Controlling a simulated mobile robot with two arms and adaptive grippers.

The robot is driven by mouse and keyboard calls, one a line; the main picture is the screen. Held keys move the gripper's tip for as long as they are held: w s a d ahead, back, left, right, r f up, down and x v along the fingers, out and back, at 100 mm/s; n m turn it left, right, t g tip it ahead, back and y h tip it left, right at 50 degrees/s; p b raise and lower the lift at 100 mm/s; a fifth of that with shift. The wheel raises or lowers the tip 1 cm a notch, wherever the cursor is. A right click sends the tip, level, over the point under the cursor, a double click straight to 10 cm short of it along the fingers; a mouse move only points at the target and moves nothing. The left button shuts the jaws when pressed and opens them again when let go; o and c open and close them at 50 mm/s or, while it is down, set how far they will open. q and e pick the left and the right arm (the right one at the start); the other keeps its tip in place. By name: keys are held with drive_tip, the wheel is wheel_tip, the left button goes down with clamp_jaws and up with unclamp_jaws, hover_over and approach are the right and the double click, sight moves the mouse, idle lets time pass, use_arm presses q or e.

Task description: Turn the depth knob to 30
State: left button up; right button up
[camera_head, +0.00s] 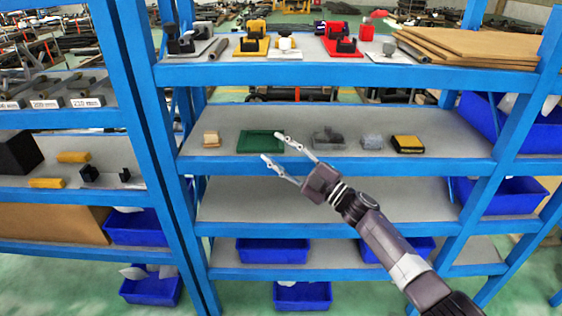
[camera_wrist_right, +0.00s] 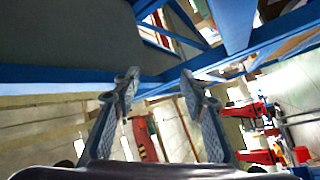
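No depth knob or number scale for it can be made out in either view. My right gripper (camera_head: 272,146) reaches in from the lower right in the head view, its two fingers spread with nothing between them. It appears in front of the middle shelf, near the green tray (camera_head: 254,141) in the picture; the gap in depth is unclear. In the right wrist view the same open fingers (camera_wrist_right: 159,84) show, with shelf frame parts beyond them. My left gripper is in neither view.
Blue-framed shelving (camera_head: 320,167) fills the head view. The top shelf holds red (camera_head: 340,48) and yellow (camera_head: 251,47) bases with black fixtures, and brown boards (camera_head: 470,45). A yellow-black box (camera_head: 407,144) sits on the middle shelf. The shelf below is mostly clear. Blue bins (camera_head: 272,250) stand low.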

drive_tip(key=shift+d+f+m+t+h, duration=0.15)
drive_tip(key=shift+d+f+m+h, duration=0.15)
drive_tip(key=shift+f, duration=0.35)
drive_tip(key=shift+d+f+m+t+h, duration=0.2)
drive_tip(key=shift+f+m, duration=0.1)
drive_tip(key=shift+f, duration=0.35)
